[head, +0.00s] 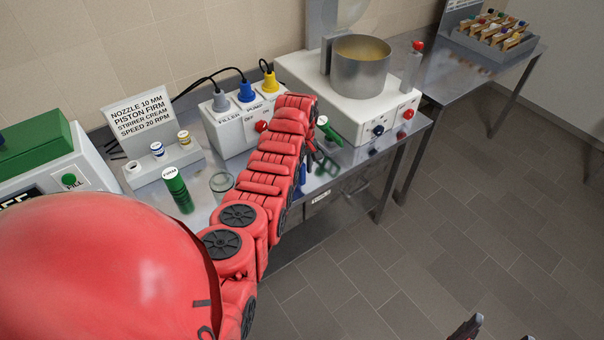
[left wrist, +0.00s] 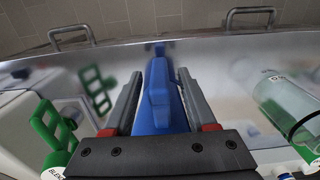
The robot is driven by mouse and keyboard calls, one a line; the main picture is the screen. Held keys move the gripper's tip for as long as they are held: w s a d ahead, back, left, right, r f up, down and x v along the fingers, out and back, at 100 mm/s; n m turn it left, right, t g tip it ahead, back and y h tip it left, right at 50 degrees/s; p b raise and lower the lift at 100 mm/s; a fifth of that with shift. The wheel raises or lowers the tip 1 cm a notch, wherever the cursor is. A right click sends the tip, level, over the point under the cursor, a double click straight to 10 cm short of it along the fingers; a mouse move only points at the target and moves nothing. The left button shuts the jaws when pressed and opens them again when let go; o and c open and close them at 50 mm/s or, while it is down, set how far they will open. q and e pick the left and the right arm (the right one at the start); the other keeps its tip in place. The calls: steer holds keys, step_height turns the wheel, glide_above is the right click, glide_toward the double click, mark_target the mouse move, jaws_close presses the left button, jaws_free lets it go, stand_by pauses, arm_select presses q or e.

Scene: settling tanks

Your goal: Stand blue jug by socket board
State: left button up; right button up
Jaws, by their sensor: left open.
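The blue jug (left wrist: 158,98) stands between the two fingers of my left gripper (left wrist: 155,95) in the left wrist view. The fingers are open on either side of it. In the head view only a blue sliver of the jug (head: 302,178) shows beside my arm, by the dark fingers of my left gripper (head: 312,158). The socket board (head: 232,127) is a white box with grey, blue and yellow plugs, at the back of the bench behind my arm. Dark tips of what seems my right gripper (head: 470,326) show at the bottom edge.
A clear glass (left wrist: 285,103) is at right there.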

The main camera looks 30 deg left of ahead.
arm_select(q)
step_height(320, 180, up, 7)
steer(key=b, duration=0.3)
steer(key=shift+w, duration=0.15)
step_height(320, 180, up, 2)
steer(key=shift+r+p, duration=0.1)
steer(key=shift+p, duration=1.15)
steer(key=shift+r+p, duration=0.55)
steer(key=shift+r, duration=0.05)
steer(key=shift+s, duration=0.2)
steer(key=shift+w+f, duration=0.1)
steer(key=shift+f, duration=0.05)
